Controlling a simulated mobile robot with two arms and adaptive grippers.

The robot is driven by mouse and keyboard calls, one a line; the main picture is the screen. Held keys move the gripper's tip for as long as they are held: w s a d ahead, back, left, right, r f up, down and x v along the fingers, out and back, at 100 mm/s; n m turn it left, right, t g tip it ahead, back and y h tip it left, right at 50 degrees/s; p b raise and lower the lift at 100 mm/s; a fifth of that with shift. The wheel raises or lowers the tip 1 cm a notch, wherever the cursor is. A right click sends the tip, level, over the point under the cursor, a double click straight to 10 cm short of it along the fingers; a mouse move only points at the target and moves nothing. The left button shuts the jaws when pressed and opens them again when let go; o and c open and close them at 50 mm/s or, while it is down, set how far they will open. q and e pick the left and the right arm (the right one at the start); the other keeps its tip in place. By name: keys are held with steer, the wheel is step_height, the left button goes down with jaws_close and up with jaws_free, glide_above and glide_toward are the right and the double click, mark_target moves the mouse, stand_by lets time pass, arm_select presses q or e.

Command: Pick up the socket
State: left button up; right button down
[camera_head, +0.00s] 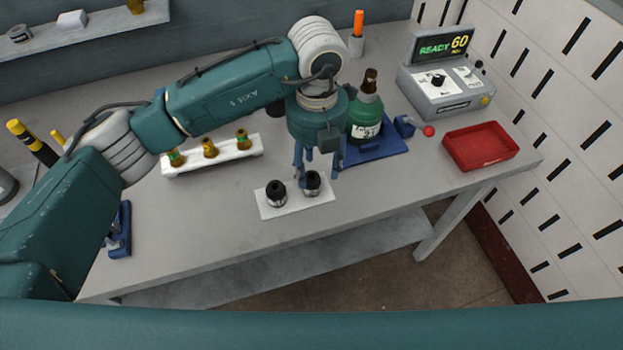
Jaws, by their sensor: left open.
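Two black sockets stand upright on a small white plate near the front middle of the bench: the left socket (276,194) and the right socket (312,184). My left gripper (314,173) points down over the right socket with its fingers spread. The fingers partly overlap that socket in the picture, and I cannot tell whether they touch it. The left socket stands clear of the fingers. The white plate (292,211) lies flat on the bench. My right gripper is not in view.
A white rack (212,159) with brass fittings is left of the gripper. A green bottle (365,118) stands on a blue base (380,150) close to the gripper's right. A grey control box (442,90) and red tray (480,147) are farther right. The front bench edge is clear.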

mark_target(312, 182)
arm_select(q)
steer(key=f+p, duration=0.1)
steer(key=f, duration=0.1)
steer(key=a+f+p, duration=0.1)
steer(key=f, duration=0.1)
steer(key=shift+f+p, duration=0.15)
steer(key=shift+p, duration=0.15)
steer(key=shift+s+f, duration=0.1)
steer(key=shift+f, duration=0.45)
steer(key=shift+d+f, duration=0.1)
jaws_close()
